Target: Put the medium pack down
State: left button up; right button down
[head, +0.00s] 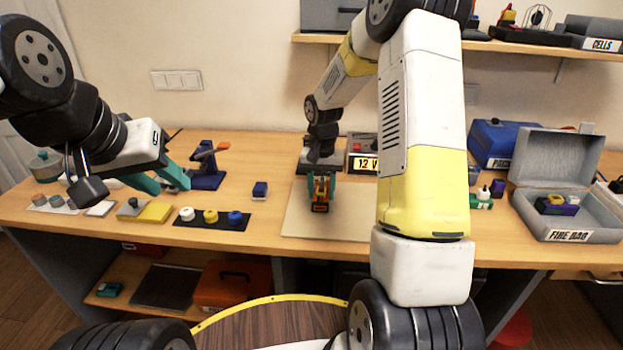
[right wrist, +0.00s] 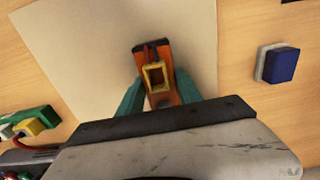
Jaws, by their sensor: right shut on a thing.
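My right gripper (head: 320,183) is shut on an orange pack with dark ends (head: 320,207), taken to be the medium pack. In the right wrist view the pack (right wrist: 146,54) sits between the two teal fingers, with a yellow connector (right wrist: 154,75) on its upper face. The pack is over the beige mat (head: 293,222); I cannot tell whether it touches it. My left gripper (head: 160,180) is open and empty above the left part of the table.
A small blue pack (head: 260,189) lies left of the mat. A black strip with white, yellow and blue knobs (head: 211,222) is further left. The 12 V unit (head: 362,164) stands behind the mat.

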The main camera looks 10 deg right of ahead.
jog(key=shift+f, duration=0.1)
jog(key=c, duration=0.8)
grip_release()
jog(key=s+r+t, duration=0.1)
jog(key=s+r, duration=0.1)
jog(key=r, duration=0.7)
jog(key=s+r, duration=0.3)
jog(key=r, duration=0.6)
jog(key=s+r+n+t, duration=0.1)
jog(key=s+r, duration=0.1)
jog(key=s, duration=0.4)
jog(key=s+a+r+n+t+y, duration=0.1)
jog(key=s+r+t, duration=0.1)
jog(key=s, duration=0.5)
jog(key=s+a+r+n+t+y, duration=0.1)
jog(key=s+r+t, duration=0.1)
jog(key=s, duration=0.5)
jog(key=shift+a+r+n, duration=0.15)
jog(key=shift+r+n, duration=0.15)
jog(key=shift+n, duration=0.1)
